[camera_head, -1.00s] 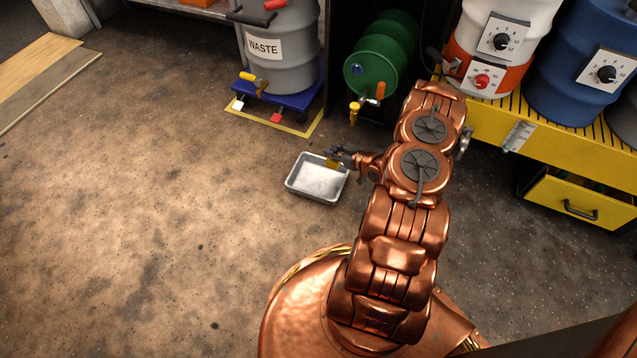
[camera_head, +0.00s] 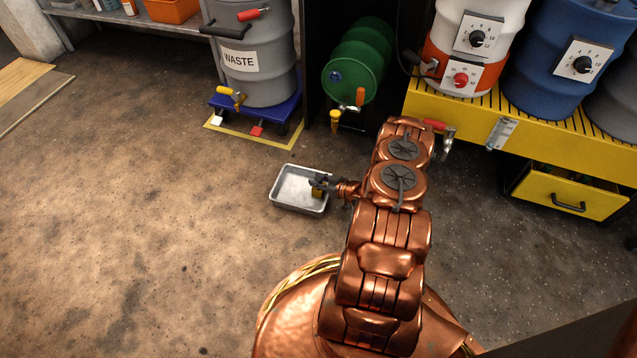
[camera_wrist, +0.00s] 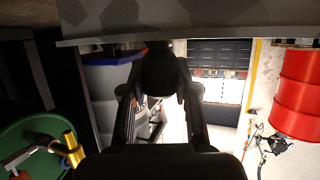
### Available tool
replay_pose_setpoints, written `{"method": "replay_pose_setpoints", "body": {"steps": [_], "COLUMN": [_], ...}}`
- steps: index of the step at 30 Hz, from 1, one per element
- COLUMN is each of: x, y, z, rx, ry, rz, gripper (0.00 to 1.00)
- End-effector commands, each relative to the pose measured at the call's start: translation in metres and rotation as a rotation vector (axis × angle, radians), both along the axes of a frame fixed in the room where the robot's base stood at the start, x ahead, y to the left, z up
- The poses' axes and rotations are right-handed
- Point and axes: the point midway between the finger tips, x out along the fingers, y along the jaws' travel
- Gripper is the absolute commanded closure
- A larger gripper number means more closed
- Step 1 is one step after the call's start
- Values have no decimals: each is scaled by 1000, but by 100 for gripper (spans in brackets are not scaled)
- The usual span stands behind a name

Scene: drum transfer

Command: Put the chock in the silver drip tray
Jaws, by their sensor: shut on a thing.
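The silver drip tray (camera_head: 284,199) is a shallow rectangular pan on the floor, left of my arm in the head view.
A grey WASTE drum (camera_head: 257,88) stands on a blue dolly (camera_head: 282,115) behind the tray. A green drum (camera_head: 352,75) with a tap lies to its right. A yellow platform (camera_head: 470,118) with an open drawer (camera_head: 570,195) is at right. Floor left of the tray is clear.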

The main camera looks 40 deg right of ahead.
Motion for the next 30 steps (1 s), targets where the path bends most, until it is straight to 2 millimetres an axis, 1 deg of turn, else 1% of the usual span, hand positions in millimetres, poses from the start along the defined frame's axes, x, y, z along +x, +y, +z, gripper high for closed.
{"method": "replay_pose_setpoints", "body": {"steps": [1,8,12,13,19,20,30], "x": [0,0,0,0,0,0,0], "y": [0,0,0,0,0,0,0], "z": [-4,-2,-5,-5,-5,-5,-4], "rx": [0,-1,0,0,0,0,0], "ry": [-1,-1,-1,-1,0,0,0], "rz": [0,0,0,0,0,0,-1], "gripper": [100,100,100,67,46,45,45]}}
